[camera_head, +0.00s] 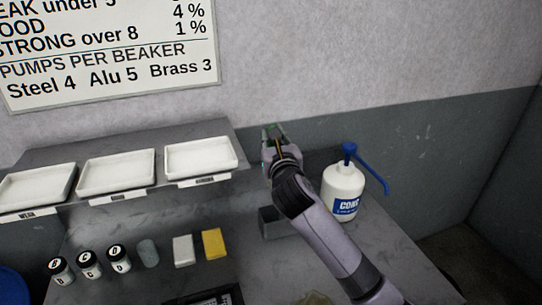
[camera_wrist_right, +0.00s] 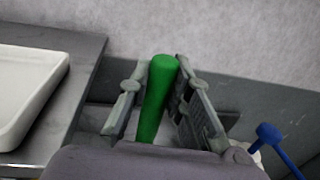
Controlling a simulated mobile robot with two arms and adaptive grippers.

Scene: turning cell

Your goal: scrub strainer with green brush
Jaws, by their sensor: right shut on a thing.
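My right gripper (camera_head: 274,133) is raised in front of the wall, above the back of the bench. In the right wrist view its two fingers (camera_wrist_right: 158,75) stand on either side of a green cylindrical handle (camera_wrist_right: 155,100), which I take to be the green brush, and are shut on it. The handle's rounded end points up; no bristles show. I cannot pick out the strainer in either view. My left gripper is not in view.
A white pump bottle (camera_head: 343,188) with a blue spout stands right of my arm. A dark grey open box (camera_head: 276,228) is beneath the arm. White trays (camera_head: 118,173) line a shelf at left. Jars (camera_head: 89,264), a white block (camera_head: 183,250) and a yellow block (camera_head: 214,243) sit in front.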

